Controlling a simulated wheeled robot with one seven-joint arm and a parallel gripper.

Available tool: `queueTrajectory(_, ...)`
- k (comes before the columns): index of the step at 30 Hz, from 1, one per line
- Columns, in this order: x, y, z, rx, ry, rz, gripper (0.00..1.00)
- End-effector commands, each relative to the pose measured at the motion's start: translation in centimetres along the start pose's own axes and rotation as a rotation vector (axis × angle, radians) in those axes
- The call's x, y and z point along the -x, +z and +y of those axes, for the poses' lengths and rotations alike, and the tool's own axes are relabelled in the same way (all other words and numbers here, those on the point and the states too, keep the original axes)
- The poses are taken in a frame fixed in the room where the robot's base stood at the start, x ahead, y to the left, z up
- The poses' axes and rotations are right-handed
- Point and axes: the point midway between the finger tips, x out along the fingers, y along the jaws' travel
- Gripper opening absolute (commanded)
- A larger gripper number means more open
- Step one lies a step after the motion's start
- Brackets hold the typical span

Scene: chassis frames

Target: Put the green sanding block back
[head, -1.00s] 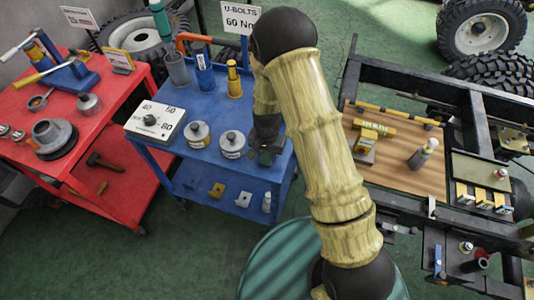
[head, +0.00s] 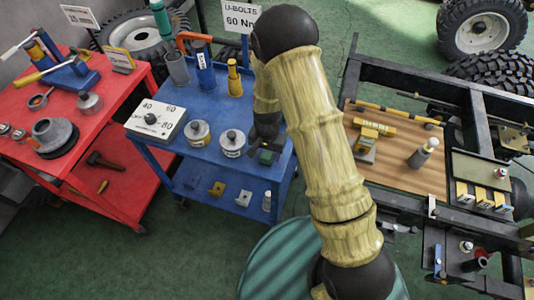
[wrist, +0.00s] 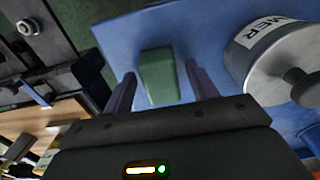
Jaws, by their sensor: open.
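The green sanding block (wrist: 158,76) lies on the blue cart's top (wrist: 135,30) in the wrist view. My gripper (wrist: 160,88) is open, with one dark finger on each side of the block and a visible gap to both. In the head view my gripper (head: 266,146) is low at the cart's front right corner. A bit of green block (head: 266,157) shows there, and the rest is hidden by my gripper.
A metal tin labelled with letters ending in "MER" (wrist: 285,62) stands close right of the block. A white plate marked 40, 60, 80 (head: 155,121) lies on the cart's left. A wooden board (head: 400,165) with a yellow-topped tool and bottle lies on the chassis at right.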

Motion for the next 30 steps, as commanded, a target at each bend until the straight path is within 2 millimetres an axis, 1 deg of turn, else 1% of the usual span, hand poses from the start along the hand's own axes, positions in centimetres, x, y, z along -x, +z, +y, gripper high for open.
queueTrajectory(5,2.4,0.0,-0.1,0.002,-0.003,0.004,0.58)
queueTrajectory(15,8.5,0.0,-0.1,0.001,-0.004,0.005,0.58)
queueTrajectory(18,10.0,0.0,-0.2,0.002,-0.003,0.004,0.58)
queueTrajectory(21,11.0,0.0,-0.1,0.003,-0.002,0.003,0.58)
queueTrajectory(23,11.3,0.1,-0.1,0.002,0.000,0.001,0.58)
queueTrajectory(30,11.4,0.1,-0.1,0.002,0.000,0.000,0.58)
